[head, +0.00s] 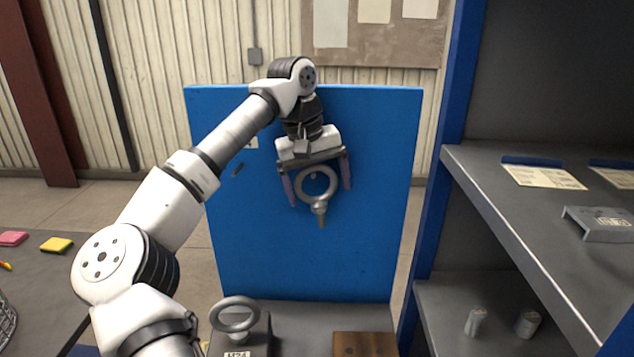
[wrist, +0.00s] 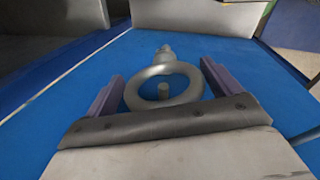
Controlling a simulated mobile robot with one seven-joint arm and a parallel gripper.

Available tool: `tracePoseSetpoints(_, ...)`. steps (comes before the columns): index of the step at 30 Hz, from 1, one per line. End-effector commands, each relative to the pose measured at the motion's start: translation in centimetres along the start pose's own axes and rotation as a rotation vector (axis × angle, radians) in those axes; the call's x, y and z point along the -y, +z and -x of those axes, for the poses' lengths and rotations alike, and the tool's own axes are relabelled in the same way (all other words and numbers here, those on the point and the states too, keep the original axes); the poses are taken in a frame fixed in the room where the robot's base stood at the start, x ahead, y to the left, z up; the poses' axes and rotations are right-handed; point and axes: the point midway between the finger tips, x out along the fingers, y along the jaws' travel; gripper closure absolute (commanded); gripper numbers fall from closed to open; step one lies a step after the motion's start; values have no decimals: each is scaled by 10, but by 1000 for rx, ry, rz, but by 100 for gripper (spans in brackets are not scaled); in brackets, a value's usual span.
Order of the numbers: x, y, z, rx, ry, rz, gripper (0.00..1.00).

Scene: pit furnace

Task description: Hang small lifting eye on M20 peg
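The small lifting eye (head: 317,186) is a grey metal ring with a threaded shank pointing down, in front of the upright blue panel (head: 305,260). A short peg end (wrist: 163,90) shows inside its ring in the wrist view, so the ring (wrist: 148,76) is around the peg. The peg also shows near the top of the ring opening in the head view (head: 312,175). My gripper (head: 319,194) points down with its two purple fingers spread, one on each side of the eye. They appear clear of the ring. Whether the ring touches the panel is hidden.
Another dark peg (head: 238,170) sticks out of the panel at left. A larger lifting eye (head: 235,315) stands on a labelled grey block at the panel's foot, beside a wooden block (head: 364,344). A grey shelf (head: 510,220) flanks the right; a dark table (head: 40,285) is at left.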

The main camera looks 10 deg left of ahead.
Motion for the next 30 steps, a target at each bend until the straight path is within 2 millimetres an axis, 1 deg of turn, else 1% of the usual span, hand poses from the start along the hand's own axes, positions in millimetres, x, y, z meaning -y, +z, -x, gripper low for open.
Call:
tracePoseSetpoints(1,0,-7,-4,-13,8,13,4)
tracePoseSetpoints(2,0,-7,-4,-13,8,13,0)
tracePoseSetpoints(8,0,-7,-5,-12,8,13,0)
tracePoseSetpoints(11,0,-5,-2,-13,7,13,0)
tracePoseSetpoints(14,1,2,4,-14,8,12,0)
tracePoseSetpoints(15,2,6,7,-15,8,11,0)
tracePoseSetpoints(17,5,16,4,-15,10,11,0)
tracePoseSetpoints(27,20,84,15,-14,7,6,0)
tracePoseSetpoints(30,24,99,17,-12,5,7,0)
